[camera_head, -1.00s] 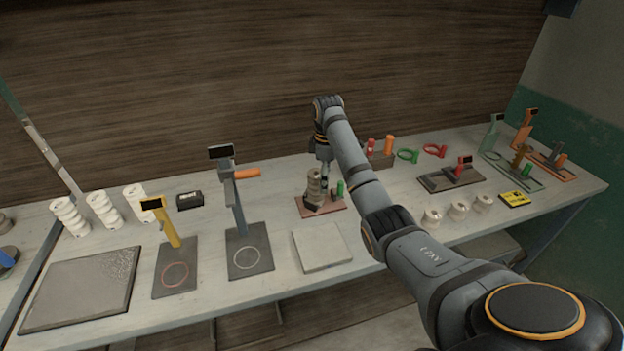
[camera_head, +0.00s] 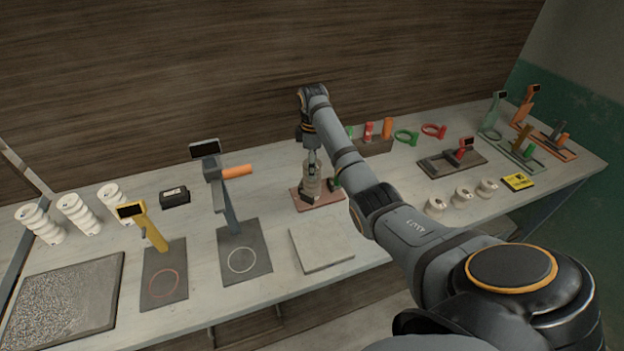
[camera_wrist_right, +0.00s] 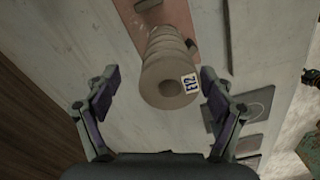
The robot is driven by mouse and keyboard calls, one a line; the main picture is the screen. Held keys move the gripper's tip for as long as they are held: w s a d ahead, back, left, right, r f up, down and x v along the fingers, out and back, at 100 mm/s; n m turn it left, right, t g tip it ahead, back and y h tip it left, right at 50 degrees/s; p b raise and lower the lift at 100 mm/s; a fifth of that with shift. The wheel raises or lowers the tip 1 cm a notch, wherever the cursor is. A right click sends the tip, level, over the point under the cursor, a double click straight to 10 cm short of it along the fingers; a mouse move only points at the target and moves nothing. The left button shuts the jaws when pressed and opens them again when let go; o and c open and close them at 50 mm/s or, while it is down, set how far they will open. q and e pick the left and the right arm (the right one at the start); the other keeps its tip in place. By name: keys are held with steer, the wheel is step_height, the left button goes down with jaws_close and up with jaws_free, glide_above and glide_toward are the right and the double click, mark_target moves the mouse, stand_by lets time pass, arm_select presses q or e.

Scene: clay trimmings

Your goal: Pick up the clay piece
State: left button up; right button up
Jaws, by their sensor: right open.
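The clay piece is a beige, ribbed stack of rings (camera_head: 312,182) standing on a reddish board (camera_head: 330,199) near the middle of the bench. In the right wrist view it shows from above as a ribbed cylinder (camera_wrist_right: 155,82) with a dark centre hole and a small white printed label. My right gripper (camera_wrist_right: 160,92) is open, with one finger on each side of the clay piece and visible gaps between. In the head view my right gripper (camera_head: 311,158) is over the stack, partly hidden by it and the arm. My left gripper is not in view.
A dark green item (camera_head: 335,183) stands close to the stack's right. A grey stand with an orange handle (camera_head: 236,171) is to the left, and a pale slab (camera_head: 321,245) lies in front. White spools (camera_head: 461,196) sit to the right. A brown rack (camera_head: 378,146) is behind.

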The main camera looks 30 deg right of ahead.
steer(key=f, duration=0.1)
steer(key=f+p, duration=0.1)
steer(key=f, duration=0.2)
steer(key=shift+s+a, duration=0.3)
steer(key=shift+s, duration=0.1)
steer(key=shift+f, duration=0.35)
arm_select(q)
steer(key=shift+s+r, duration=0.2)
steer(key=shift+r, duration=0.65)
arm_select(e)
steer(key=shift+r, duration=0.1)
jaws_close()
